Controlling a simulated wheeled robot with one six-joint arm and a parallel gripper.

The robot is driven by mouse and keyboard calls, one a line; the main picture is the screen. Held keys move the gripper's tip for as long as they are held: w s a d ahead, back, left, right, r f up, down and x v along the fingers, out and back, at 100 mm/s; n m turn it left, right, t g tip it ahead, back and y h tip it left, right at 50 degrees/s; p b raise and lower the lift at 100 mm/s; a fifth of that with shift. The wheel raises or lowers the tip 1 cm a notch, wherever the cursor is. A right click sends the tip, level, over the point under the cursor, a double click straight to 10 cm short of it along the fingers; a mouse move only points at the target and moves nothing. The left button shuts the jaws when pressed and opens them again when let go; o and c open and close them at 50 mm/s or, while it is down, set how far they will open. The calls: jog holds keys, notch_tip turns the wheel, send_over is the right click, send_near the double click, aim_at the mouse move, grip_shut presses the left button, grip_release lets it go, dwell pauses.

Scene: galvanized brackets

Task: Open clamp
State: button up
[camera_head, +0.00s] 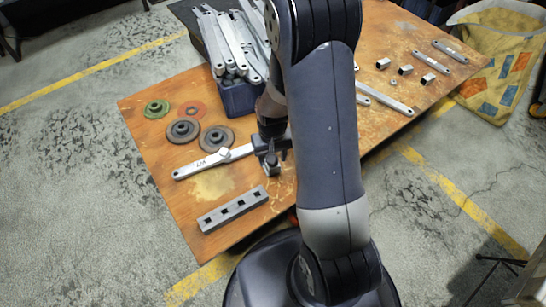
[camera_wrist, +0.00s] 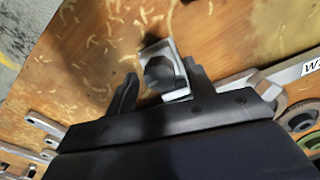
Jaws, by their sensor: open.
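My gripper (camera_wrist: 159,86) is open above the wooden table. Its two dark fingers stand on either side of a small silver block with a dark hollow or shaded face (camera_wrist: 168,47); I cannot tell whether they touch it. In the head view my gripper (camera_head: 273,150) is low over the table, partly covered by my arm, with the small grey block (camera_head: 271,168) just below it. A silver bar with a written label (camera_head: 200,166) runs left from there and also shows in the wrist view (camera_wrist: 290,72). No clamp can be made out for certain; the block may be part of it.
A grey bar with square holes (camera_head: 234,209) lies near the front edge. Several discs (camera_head: 184,131) lie at left. A blue bin (camera_head: 238,100) full of metal strips stands behind. More strips and small blocks (camera_head: 405,70) lie at right. A yellow bag (camera_head: 500,60) stands beyond the table.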

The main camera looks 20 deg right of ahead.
jog(key=m, duration=0.3)
jog(key=shift+m, duration=2.3)
jog(key=shift+c, duration=0.5)
jog(key=c, duration=0.8)
